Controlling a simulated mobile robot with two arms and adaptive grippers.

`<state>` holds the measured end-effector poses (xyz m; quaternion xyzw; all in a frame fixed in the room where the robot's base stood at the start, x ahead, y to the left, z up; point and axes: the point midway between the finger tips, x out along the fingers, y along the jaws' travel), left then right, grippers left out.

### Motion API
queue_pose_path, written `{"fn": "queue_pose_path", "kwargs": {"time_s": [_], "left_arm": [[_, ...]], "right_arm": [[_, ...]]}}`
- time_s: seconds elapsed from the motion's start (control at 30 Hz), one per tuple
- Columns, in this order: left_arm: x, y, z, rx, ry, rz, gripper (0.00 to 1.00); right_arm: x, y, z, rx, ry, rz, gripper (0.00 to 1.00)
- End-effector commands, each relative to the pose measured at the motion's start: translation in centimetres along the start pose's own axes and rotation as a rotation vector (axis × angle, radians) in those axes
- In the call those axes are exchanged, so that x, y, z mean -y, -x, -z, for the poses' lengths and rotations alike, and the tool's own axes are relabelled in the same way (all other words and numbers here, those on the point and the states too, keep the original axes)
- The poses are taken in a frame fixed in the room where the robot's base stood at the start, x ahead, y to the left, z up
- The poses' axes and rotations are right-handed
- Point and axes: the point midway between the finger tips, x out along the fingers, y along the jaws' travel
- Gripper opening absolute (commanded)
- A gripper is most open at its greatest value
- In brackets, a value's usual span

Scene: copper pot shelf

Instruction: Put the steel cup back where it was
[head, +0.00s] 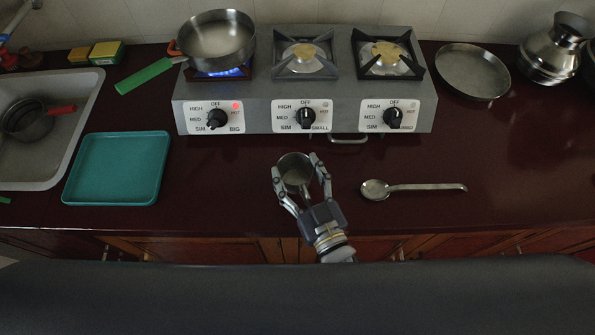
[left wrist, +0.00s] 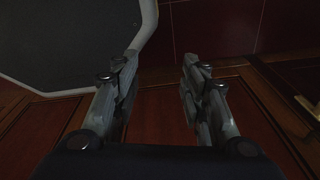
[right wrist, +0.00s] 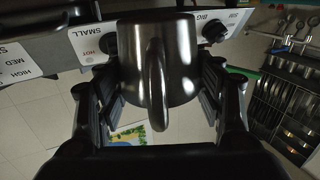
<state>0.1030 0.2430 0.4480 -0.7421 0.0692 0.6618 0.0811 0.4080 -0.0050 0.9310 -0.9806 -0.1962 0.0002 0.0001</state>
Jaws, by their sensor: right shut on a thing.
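The steel cup (head: 295,176) is held over the counter in front of the stove. My right gripper (head: 297,165) is shut on it, with one finger on either side. In the right wrist view the cup (right wrist: 172,62) fills the space between the fingers, and its handle faces the camera. I cannot tell from the pictures whether its base touches the counter. My left gripper (left wrist: 153,68) is open and empty in the left wrist view, near the counter's front edge. It does not show in the head view.
The stove (head: 255,95) stands behind the cup, its left burner lit under a steel pan (head: 215,38). A teal tray (head: 118,168) lies left, beside the sink (head: 75,140). A ladle (head: 425,187) lies right. A round steel plate (head: 472,72) and a pot (head: 548,55) stand back right. The front right counter is clear.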

Motion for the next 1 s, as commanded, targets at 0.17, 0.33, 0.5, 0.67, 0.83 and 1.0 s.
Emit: {"fn": "queue_pose_path", "kwargs": {"time_s": [0.17, 0.33, 0.5, 0.67, 0.83, 1.0], "left_arm": [[-0.6, -1.0, -1.0, 0.014, 0.001, -0.007, 0.40], [-1.4, -0.9, -1.7, 0.025, 0.000, -0.016, 0.40], [-1.7, -0.9, -1.8, 0.026, -0.003, -0.020, 0.40], [-1.7, -1.1, -1.8, 0.025, -0.003, -0.019, 0.40], [-1.4, -1.3, -1.6, 0.023, -0.003, -0.017, 0.40], [-1.2, -1.6, -1.6, 0.022, -0.002, -0.013, 0.40]], "right_arm": [[0.0, 0.0, -0.9, -0.002, 0.000, -0.001, 0.33], [0.0, 0.0, -0.8, -0.002, -0.001, -0.001, 0.33], [0.0, 0.0, -0.9, -0.002, -0.001, -0.001, 0.33], [0.0, 0.0, -1.1, -0.002, -0.001, 0.000, 0.33], [0.0, 0.0, -1.4, -0.002, 0.000, 0.000, 0.33], [0.0, 0.0, -1.7, -0.002, -0.001, 0.000, 0.33]]}}
